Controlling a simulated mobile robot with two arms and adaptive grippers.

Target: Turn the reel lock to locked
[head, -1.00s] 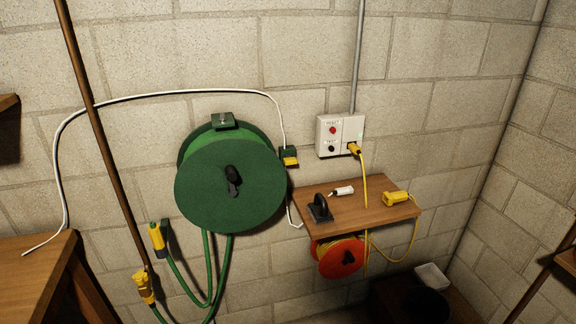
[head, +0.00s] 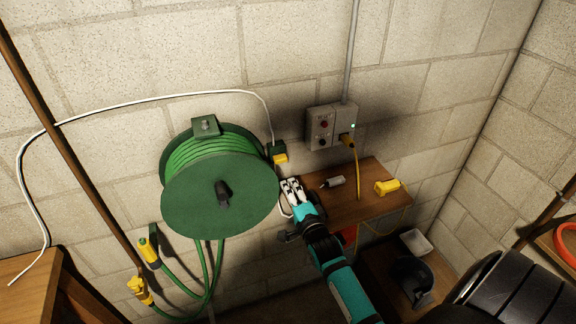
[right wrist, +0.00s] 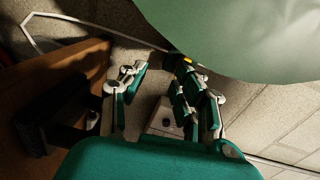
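The large green hose reel (head: 205,200) is on the wall, with a black crank knob (head: 224,195) at its centre. A small dark green box with a yellow lever (head: 280,158) sits at the reel's right edge; I take it to be the reel lock. In the right wrist view, the reel's disc (right wrist: 250,35) fills the upper right, and a yellow bit (right wrist: 188,60) shows just under its edge. My right gripper (head: 292,185) is open and empty, just below the yellow lever and right of the disc. Its parted fingers show in the right wrist view (right wrist: 160,72). My left gripper is out of view.
A wooden shelf (head: 375,205) right of my gripper holds a white item (head: 333,182) and a yellow block (head: 387,187). A grey switch box (head: 325,125) with a yellow plug is above it. A white cable (head: 160,97) runs over the reel.

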